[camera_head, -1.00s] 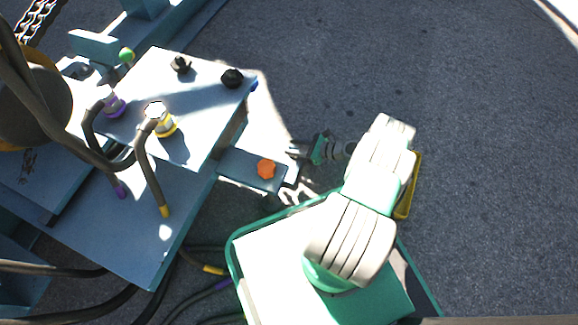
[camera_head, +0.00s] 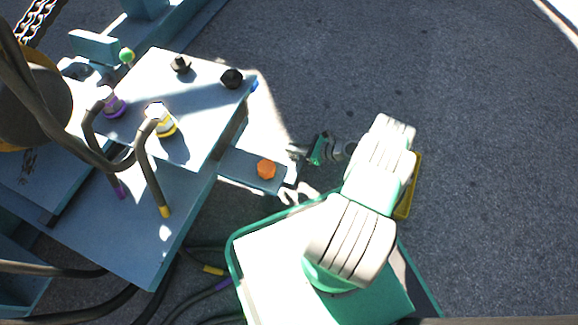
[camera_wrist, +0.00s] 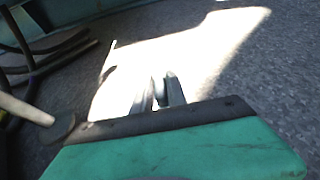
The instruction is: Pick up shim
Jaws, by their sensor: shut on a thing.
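My gripper (camera_head: 298,152) is beside the outer end of the blue ledge (camera_head: 235,168), just above and right of it in the head view. In the wrist view my gripper (camera_wrist: 160,93) points its two narrow grey fingers at a sunlit patch of ground. The fingers are close together, shut on a thin grey piece, which I take to be the shim (camera_wrist: 160,91). It is small and mostly hidden between the fingers, so its outline is unclear. The gripper appears apart from the ledge.
An orange knob (camera_head: 266,169) sits on the ledge. The blue reel frame (camera_head: 190,90) with bolts and dark hoses (camera_head: 150,180) fills the left. A yellow-edged item (camera_head: 408,195) lies behind my arm. The asphalt (camera_head: 480,130) at right is clear.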

